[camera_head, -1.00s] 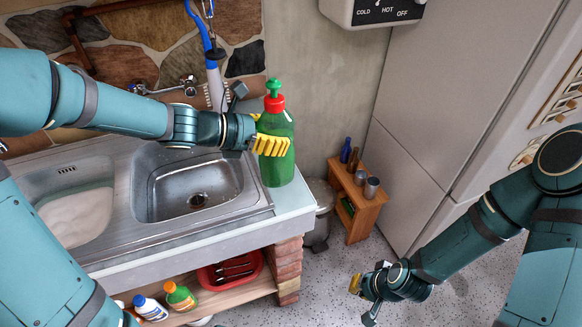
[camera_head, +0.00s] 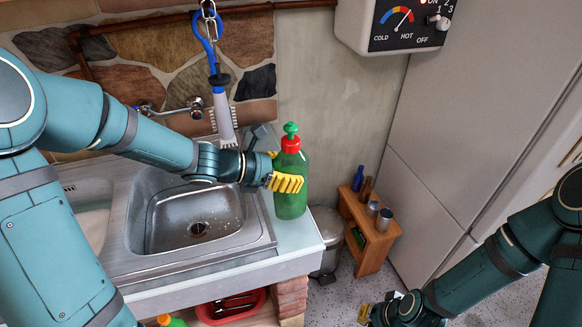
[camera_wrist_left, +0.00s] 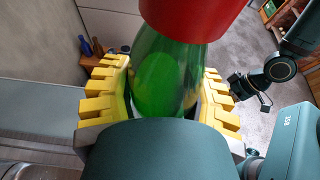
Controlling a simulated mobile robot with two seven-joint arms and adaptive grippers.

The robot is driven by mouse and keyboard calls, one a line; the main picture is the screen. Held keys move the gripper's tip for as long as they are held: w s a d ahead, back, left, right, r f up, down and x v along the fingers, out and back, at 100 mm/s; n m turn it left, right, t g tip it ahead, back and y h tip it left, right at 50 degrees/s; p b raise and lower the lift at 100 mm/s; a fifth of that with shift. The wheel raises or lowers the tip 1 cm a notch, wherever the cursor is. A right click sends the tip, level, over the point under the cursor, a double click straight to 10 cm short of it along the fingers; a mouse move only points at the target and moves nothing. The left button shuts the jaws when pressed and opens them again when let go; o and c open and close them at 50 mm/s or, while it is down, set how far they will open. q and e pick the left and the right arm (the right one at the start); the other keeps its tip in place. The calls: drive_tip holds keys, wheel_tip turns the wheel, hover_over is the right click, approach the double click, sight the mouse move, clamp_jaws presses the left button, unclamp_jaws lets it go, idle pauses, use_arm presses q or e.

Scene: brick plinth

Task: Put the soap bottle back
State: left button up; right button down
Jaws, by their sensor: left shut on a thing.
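The soap bottle (camera_head: 291,185) is green with a red collar and a green pump top. It is upright at the right end of the sink counter (camera_head: 300,250), right of the basin. I cannot tell whether its base touches the counter. My left gripper (camera_head: 284,182) is shut on the bottle's body, its yellow fingers on either side; the left wrist view shows the green body (camera_wrist_left: 165,75) between them, under the red collar. My right gripper (camera_head: 372,312) hangs low at the bottom right, away from the counter, open and empty, partly cut off in the head view.
The steel basin (camera_head: 195,215) is left of the bottle; a brush (camera_head: 222,110) hangs behind. A metal bin (camera_head: 328,250) and a wooden shelf (camera_head: 372,245) with bottles and cans stand right of the counter. A heater box (camera_head: 405,25) is on the wall above.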

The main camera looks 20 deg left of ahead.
use_arm(q)
drive_tip(key=shift+f+b, duration=0.5)
drive_tip(key=shift+f, duration=1.25)
drive_tip(key=shift+f, duration=0.15)
drive_tip(key=o, duration=1.3)
